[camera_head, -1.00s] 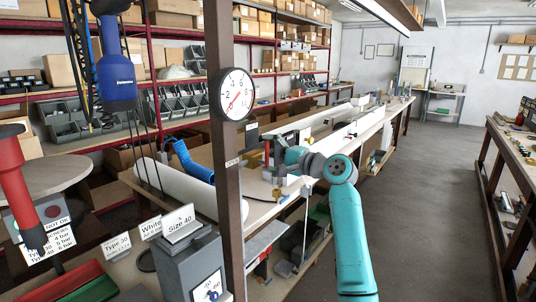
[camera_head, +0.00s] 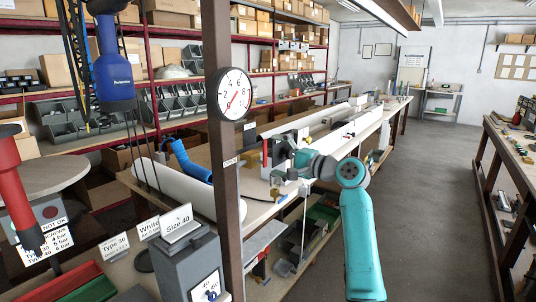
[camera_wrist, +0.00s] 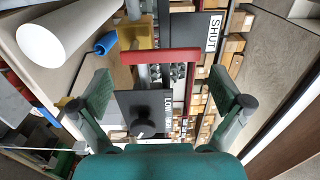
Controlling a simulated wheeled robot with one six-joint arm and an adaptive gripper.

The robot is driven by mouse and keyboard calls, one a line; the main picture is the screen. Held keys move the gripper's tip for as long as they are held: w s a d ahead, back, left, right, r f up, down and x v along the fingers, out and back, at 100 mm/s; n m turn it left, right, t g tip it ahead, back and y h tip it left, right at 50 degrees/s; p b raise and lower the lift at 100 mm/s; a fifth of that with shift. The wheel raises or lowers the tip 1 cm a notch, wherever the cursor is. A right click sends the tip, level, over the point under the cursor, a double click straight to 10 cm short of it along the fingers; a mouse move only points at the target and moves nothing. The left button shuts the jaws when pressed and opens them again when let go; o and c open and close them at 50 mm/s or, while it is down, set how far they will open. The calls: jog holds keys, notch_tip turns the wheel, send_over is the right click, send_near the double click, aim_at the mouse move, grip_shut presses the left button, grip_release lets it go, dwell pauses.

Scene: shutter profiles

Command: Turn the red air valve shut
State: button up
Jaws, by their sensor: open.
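In the wrist view a red bar, apparently the valve handle (camera_wrist: 160,56), lies crosswise ahead of my gripper (camera_wrist: 159,80). The green fingers are spread wide, one to each side, and nothing is between them. The bar looks apart from both fingers. A sign reading SHUT (camera_wrist: 214,33) stands just beyond the bar's right end, and a dark plate with a LOW label (camera_wrist: 168,108) is below it. In the head view my gripper (camera_head: 287,160) is at the near bench, partly hidden by its own wrist. A small red part shows beside it, too small to identify surely.
A pressure gauge (camera_head: 234,94) with a red needle is on a brown post (camera_head: 223,200), with an OPEN label lower down. A white roll (camera_head: 180,188) and a blue tool (camera_head: 190,162) lie on the bench. The floor aisle (camera_head: 430,200) at right is clear.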

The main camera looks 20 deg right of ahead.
jog(key=v, duration=0.8)
jog(key=shift+s, duration=0.25)
jog(key=shift+d, duration=0.15)
